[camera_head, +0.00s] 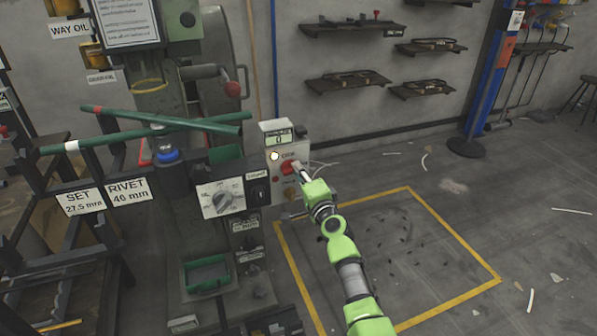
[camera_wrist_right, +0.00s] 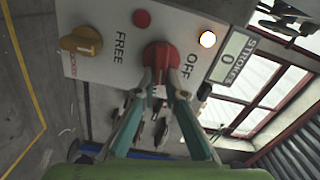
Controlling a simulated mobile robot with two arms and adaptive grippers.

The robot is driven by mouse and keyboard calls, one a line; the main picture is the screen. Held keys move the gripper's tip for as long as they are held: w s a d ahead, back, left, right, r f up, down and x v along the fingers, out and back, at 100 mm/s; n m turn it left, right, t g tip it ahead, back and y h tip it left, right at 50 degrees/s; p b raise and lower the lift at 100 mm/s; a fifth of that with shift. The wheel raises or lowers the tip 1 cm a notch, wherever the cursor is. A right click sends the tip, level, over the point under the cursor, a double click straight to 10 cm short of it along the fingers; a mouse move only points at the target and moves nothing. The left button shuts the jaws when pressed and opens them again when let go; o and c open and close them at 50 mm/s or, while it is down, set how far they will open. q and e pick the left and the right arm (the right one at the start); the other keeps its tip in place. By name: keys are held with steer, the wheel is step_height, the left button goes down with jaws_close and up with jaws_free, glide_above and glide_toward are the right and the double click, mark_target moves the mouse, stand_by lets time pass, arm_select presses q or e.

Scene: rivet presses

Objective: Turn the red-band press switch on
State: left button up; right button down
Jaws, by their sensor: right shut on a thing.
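The press control box (camera_head: 276,150) shows at the middle of the head view, with a counter display reading 0 and a lit white lamp (camera_head: 274,156). The red rotary switch (camera_head: 287,167) is on its front; it also shows in the wrist view (camera_wrist_right: 161,55), with OFF printed beside it. My right gripper (camera_head: 299,174) reaches it from the lower right. In the wrist view its fingers (camera_wrist_right: 160,82) are closed on the red switch and partly hide it. My left gripper is not in view.
Green bars (camera_head: 165,124), one with a red band, lie left of the box. Floor inside the yellow outline (camera_head: 452,238) is open.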

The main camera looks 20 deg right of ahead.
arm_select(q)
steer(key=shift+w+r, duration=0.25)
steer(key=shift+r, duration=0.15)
arm_select(e)
steer(key=shift+f+m, duration=0.1)
steer(key=shift+m, duration=1)
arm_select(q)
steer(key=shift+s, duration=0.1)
arm_select(e)
steer(key=c, duration=2.1)
jaws_free()
steer(key=shift+f, duration=0.1)
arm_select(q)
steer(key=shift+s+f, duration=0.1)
arm_select(e)
steer(key=s, duration=1.2)
steer(key=shift+d, duration=0.25)
